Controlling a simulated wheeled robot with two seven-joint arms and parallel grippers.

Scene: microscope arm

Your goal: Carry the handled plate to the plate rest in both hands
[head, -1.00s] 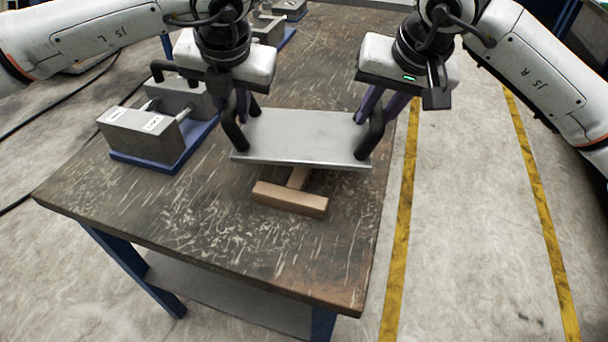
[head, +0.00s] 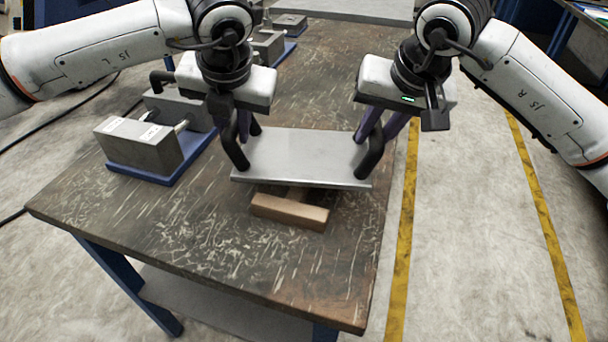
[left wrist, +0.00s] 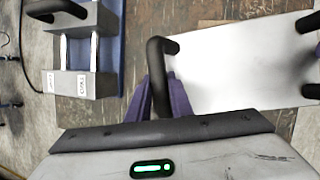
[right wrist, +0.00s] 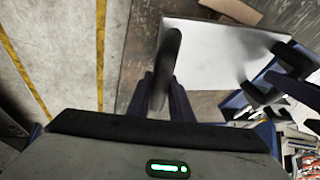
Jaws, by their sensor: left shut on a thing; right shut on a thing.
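The handled plate (head: 300,157) is a flat silver sheet with a black handle at each end. It looks level and sits over the wooden plate rest (head: 290,210); I cannot tell whether they touch. My left gripper (head: 238,135) is shut on the left handle, and its purple fingers (left wrist: 165,98) show around that handle in the left wrist view. My right gripper (head: 372,140) is shut on the right handle, also seen between the fingers in the right wrist view (right wrist: 165,95). The plate hides much of the rest; its front wooden bar shows.
A grey block fixture on a blue base (head: 150,145) stands at the left of the worn table (head: 200,240). More grey fixtures (head: 268,45) stand at the back. The table front is clear. Yellow floor lines (head: 405,230) run along the right.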

